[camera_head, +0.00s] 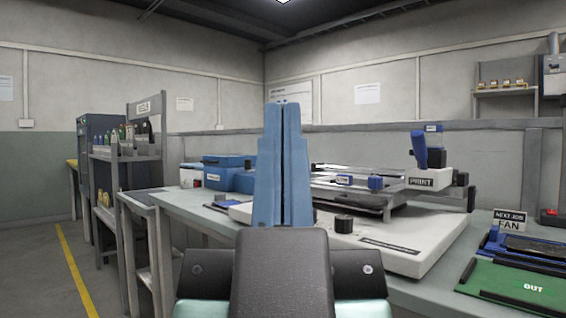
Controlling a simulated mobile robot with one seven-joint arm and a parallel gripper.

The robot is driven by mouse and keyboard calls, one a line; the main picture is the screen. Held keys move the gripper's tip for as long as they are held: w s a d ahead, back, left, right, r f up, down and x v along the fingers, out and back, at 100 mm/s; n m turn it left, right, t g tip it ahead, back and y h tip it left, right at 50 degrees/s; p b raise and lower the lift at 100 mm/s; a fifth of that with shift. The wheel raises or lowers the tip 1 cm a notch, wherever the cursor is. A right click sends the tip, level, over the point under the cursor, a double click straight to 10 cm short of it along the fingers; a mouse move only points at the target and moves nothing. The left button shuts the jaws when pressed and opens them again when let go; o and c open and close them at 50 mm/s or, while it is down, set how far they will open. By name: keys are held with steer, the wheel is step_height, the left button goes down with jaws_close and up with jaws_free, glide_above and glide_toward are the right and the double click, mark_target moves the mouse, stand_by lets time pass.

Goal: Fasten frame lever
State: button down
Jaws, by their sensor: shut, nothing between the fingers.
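My gripper (283,106) points up in the middle of the view. Its two blue fingers are together, with nothing between them. Behind it, a white printing machine (400,252) stands on the grey bench. A metal frame (345,172) lies across the machine, with small blue parts (376,183) on its front edge. A blue handle (419,150) stands up, slightly tilted, above the block marked PRINT. I cannot tell for certain which blue part is the frame lever. My gripper appears apart from the machine and hides part of its left side.
A green mat (520,285) marked OUT lies on the bench (436,291) at right, beside a NEXT JOB FAN sign (509,221) and a blue tray. Blue boxes (226,168) stand at the bench's back left. A shelf (128,160) with bottles stands further left, beside open floor.

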step_height(320, 180, up, 12)
steer(key=p, duration=0.9)
steer(key=shift+p, duration=0.3)
steer(key=shift+f, duration=0.1)
